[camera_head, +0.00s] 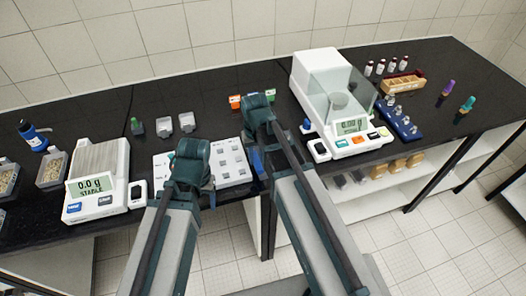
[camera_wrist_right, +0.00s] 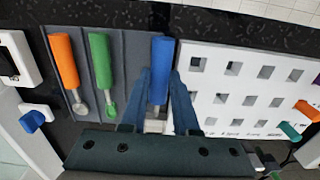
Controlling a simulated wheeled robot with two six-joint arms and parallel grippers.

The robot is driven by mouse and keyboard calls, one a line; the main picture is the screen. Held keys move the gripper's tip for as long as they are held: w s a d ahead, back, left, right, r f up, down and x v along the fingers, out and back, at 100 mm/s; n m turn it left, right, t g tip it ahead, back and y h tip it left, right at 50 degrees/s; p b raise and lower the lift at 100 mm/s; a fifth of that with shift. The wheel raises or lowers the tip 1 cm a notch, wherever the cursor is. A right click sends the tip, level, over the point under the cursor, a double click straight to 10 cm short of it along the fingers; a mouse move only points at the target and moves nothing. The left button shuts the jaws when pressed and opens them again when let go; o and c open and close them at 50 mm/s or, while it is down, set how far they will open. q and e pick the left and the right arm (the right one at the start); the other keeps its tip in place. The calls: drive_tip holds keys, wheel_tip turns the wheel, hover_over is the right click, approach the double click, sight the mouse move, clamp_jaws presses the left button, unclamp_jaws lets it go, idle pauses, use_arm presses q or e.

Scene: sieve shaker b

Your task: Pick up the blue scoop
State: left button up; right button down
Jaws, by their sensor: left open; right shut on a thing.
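The blue scoop (camera_wrist_right: 162,62) lies between the two fingers of my right gripper (camera_wrist_right: 160,78) in the right wrist view. The fingers are shut on its handle, and its lower end is partly hidden by the gripper. I cannot tell whether it is clear of the grey mat (camera_wrist_right: 128,50). In the head view my right gripper (camera_head: 258,108) is over the bench, between the white rack and the balance; its fingertips are hidden. My left gripper (camera_head: 190,152) is open and empty, in front of the white rack's left part.
An orange scoop (camera_wrist_right: 64,60) and a green scoop (camera_wrist_right: 100,60) lie on the mat beside the blue one. The white rack (camera_wrist_right: 215,82) is close on its other side. A balance with a glass shield (camera_head: 335,95) stands right; another balance (camera_head: 97,180) stands left.

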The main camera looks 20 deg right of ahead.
drive_tip(key=s+a, duration=0.2)
drive_tip(key=a, duration=0.1)
drive_tip(key=s+a, duration=0.2)
drive_tip(key=a, duration=0.2)
drive_tip(key=s+a+r+p, duration=0.1)
drive_tip(key=s+a, duration=0.1)
drive_tip(key=a, duration=0.1)
drive_tip(key=shift+s+a, duration=0.35)
